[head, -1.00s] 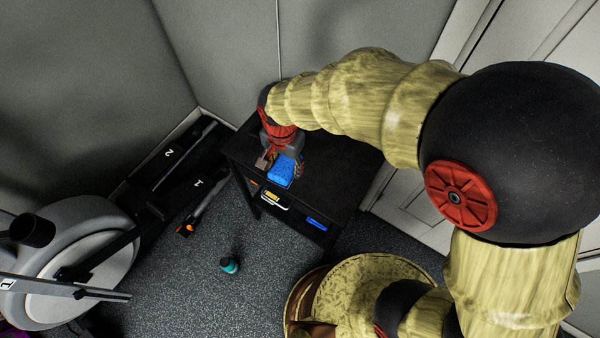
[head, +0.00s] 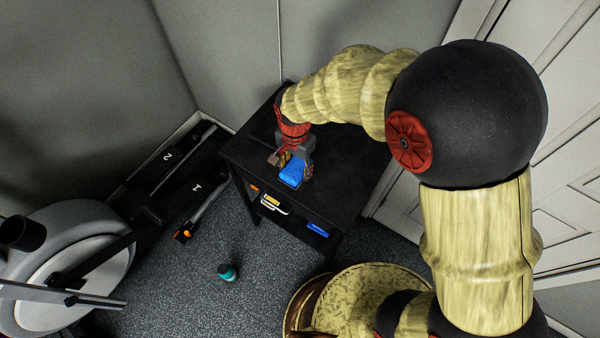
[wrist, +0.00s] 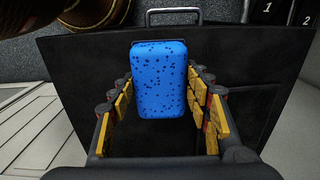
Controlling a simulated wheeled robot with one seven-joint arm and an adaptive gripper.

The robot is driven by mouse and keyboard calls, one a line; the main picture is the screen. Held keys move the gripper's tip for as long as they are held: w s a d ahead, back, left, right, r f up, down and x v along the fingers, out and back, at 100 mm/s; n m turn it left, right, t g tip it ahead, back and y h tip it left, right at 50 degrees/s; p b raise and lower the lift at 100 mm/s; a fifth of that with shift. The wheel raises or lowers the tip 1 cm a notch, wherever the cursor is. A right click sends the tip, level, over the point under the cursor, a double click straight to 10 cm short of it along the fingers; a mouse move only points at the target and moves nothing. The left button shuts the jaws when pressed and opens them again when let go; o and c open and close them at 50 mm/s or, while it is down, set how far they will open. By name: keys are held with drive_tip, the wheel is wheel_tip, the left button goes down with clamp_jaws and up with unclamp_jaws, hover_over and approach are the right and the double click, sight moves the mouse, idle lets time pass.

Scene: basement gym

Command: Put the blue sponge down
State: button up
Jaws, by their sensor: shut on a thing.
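The blue sponge (head: 292,172) is at my gripper (head: 290,161), over the black table (head: 245,152). In the wrist view the sponge (wrist: 160,80), blue with dark specks, lies between the two yellow-padded fingers of my gripper (wrist: 163,88). The gripper is shut on it. The black tabletop (wrist: 75,75) fills the view behind the sponge. I cannot tell whether the sponge touches the tabletop.
Below the top, a lower level of the table holds a white-handled item (head: 274,205) and a blue item (head: 317,229). A teal bottle (head: 228,272) stands on the floor. An exercise machine (head: 70,262) is at left. Walls close in behind the table.

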sight(300, 162)
drive_tip(key=shift+w+d+f+b, duration=0.15)
drive_tip(key=shift+w+d+f, duration=0.1)
drive_tip(key=shift+w+f, duration=0.25)
drive_tip(key=shift+w+d+f+b, duration=0.15)
drive_tip(key=shift+w+d+f, duration=0.15)
drive_tip(key=shift+f, duration=0.4)
drive_tip(key=shift+w+f+b, duration=0.1)
drive_tip(key=shift+f+b, duration=0.35)
drive_tip(key=shift+f, duration=1.1)
drive_tip(key=shift+f, duration=0.1)
drive_tip(key=o, duration=1)
wheel_tip(300, 162, up, 12)
drive_tip(key=p, duration=0.3)
drive_tip(key=shift+d+r, duration=0.1)
drive_tip(key=shift+r, duration=0.15)
